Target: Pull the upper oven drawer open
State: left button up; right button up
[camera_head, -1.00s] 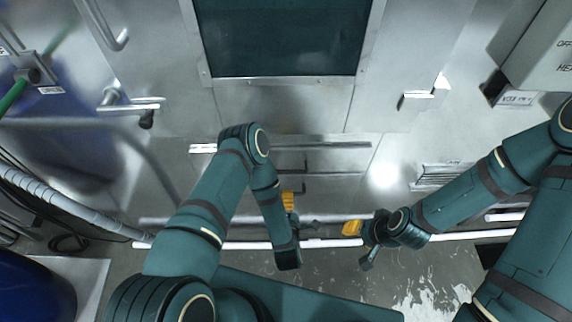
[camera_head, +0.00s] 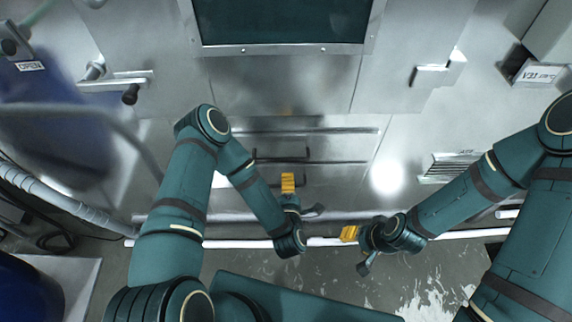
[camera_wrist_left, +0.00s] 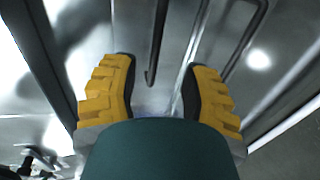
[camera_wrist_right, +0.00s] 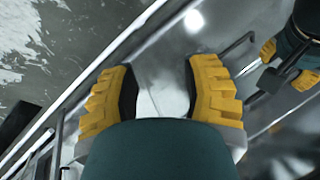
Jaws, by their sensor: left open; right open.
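The upper oven drawer (camera_head: 345,147) is a flat metal front below the dark oven window, with a dark bar handle (camera_head: 281,161). It looks closed. My left gripper (camera_head: 288,183) is open and empty, with its yellow fingers pointing toward the drawer fronts just below that handle. In the left wrist view a dark handle bar (camera_wrist_left: 153,60) with a bent end shows ahead between the open fingers; I cannot tell whether it is the upper drawer's. A second bar (camera_wrist_left: 247,38) lies to its right. My right gripper (camera_head: 349,233) is open and empty, lower right of the left one.
The oven window (camera_head: 283,22) is above the drawers. A white horizontal pipe (camera_head: 200,244) runs along the front near the floor. A latch handle (camera_head: 432,72) is on the right panel and a lever (camera_head: 115,85) on the left. A vent (camera_head: 448,167) is at the right.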

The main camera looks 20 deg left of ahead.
aim_at(286, 158)
pick_arm(q)
jog(key=b+x, duration=0.4)
jog(key=x, duration=0.7)
jog(key=shift+w+a+r, duration=0.1)
jog(key=shift+w+a, duration=0.1)
jog(key=shift+a, duration=0.05)
pick_arm(e)
jog(key=f, duration=0.2)
jog(key=s+f, duration=0.1)
jog(key=f, duration=0.1)
jog(key=shift+a+f, duration=0.15)
jog(key=shift+f, duration=0.2)
pick_arm(q)
grip_shut()
